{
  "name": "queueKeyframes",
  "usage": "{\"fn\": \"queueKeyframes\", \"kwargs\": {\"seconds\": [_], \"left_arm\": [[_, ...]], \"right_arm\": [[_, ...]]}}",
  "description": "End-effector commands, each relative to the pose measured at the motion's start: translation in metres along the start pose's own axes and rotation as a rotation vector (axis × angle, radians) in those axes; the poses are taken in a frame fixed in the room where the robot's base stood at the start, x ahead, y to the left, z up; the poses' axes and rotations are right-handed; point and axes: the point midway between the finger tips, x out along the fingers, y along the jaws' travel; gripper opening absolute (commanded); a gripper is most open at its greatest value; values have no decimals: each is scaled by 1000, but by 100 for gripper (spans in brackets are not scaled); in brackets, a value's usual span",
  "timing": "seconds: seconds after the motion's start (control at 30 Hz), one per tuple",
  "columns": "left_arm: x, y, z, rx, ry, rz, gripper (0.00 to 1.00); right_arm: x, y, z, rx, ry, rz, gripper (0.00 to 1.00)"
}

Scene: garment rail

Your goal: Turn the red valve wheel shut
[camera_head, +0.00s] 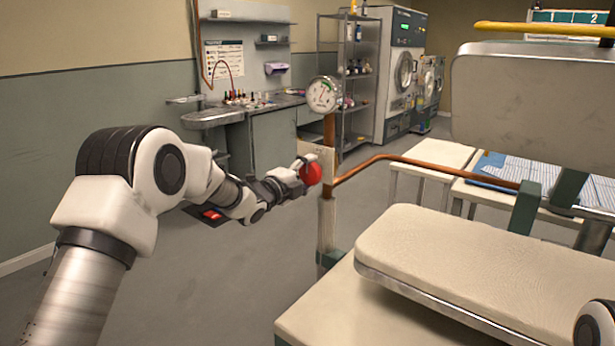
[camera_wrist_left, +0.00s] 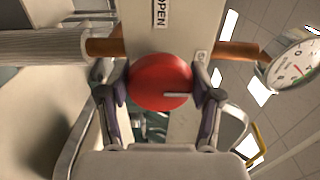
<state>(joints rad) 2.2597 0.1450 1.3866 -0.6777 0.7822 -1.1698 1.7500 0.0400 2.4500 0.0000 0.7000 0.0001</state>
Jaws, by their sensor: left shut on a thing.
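The red valve wheel (camera_head: 311,173) sits on the copper pipe below a round gauge in the head view. It fills the middle of the left wrist view (camera_wrist_left: 160,81) as a red disc with a pale mark near its lower edge. My left gripper (camera_head: 300,172) is shut on the wheel, with one finger on each side of its rim (camera_wrist_left: 162,92). A plate marked OPEN (camera_wrist_left: 160,14) is behind the wheel. My right gripper is not in view; only a bit of my right arm shows at the lower right.
The pressure gauge (camera_head: 323,95) stands on the pipe above the wheel. A copper pipe (camera_head: 430,166) runs right to the press, whose padded board (camera_head: 465,260) is at the front right. White tables (camera_head: 432,154) stand behind it. Open floor lies left of the valve post.

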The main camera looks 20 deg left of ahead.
Motion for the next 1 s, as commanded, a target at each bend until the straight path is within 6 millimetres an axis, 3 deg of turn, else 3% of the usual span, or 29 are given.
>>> {"fn": "queueKeyframes", "kwargs": {"seconds": [0.23,0.27,0.3,0.73,0.87,1.0], "left_arm": [[0,0,-1,3,3,0,30],[0,0,-1,3,3,0,75],[0,0,-1,3,3,1,89],[-8,0,0,-2,0,1,90],[-32,0,0,-4,0,1,90],[-70,0,0,-6,0,1,90]], "right_arm": [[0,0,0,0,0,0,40],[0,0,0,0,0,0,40],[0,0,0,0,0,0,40],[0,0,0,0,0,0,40],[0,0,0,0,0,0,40],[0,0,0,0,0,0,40]]}}
